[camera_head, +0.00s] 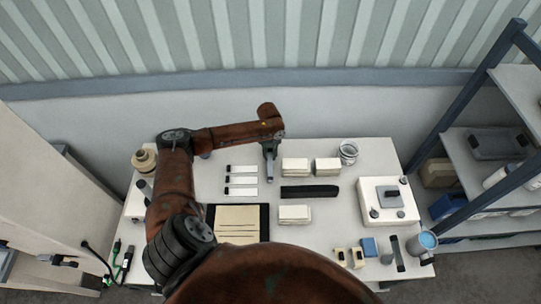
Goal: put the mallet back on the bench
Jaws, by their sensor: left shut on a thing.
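My left gripper (269,160) points down over the middle of the white bench (345,232), between white-labelled strips and white blocks. It is shut on a slim grey thing, which I take to be the mallet (270,179). Only a small part of it shows below the jaws. Its head cannot be made out, and I cannot tell whether it touches the bench top. My right gripper is not in view.
A black-edged board (238,222) lies in front. A white device (388,203) and a blue-topped cup (427,240) are at the right. A shelf rack (480,170) stands beyond.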

